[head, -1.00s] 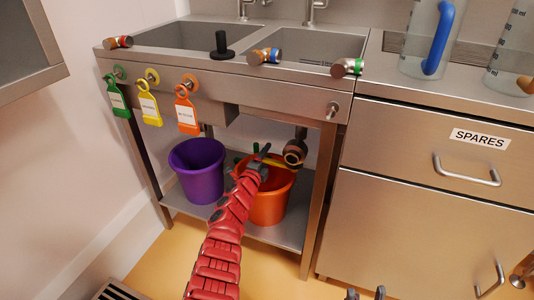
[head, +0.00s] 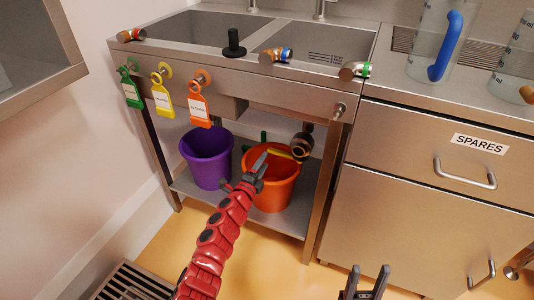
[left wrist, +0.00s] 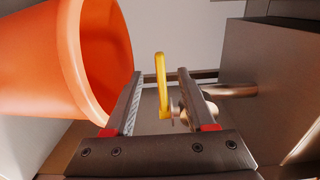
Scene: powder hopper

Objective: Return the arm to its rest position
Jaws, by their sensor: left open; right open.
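My left gripper (head: 259,165) is in front of the orange bucket (head: 270,195) under the sink. It is open and holds nothing. In the left wrist view its two fingers (left wrist: 158,78) stand apart. A yellow lever (left wrist: 161,85) shows beyond the gap between them, on a metal fitting (left wrist: 190,108). In the head view the lever (head: 283,154) shows as a yellow strip beside the drain pipe end (head: 301,147), above the bucket. My red left arm runs up from the bottom edge. My right gripper (head: 365,285) is open and empty at the bottom, partly cut off.
A purple bucket (head: 206,160) stands left of the orange one on the lower shelf (head: 240,207). The sink's legs and front edge surround this space. Green, yellow and orange tags (head: 199,110) hang on the left front. A drawer cabinet (head: 435,165) is at right.

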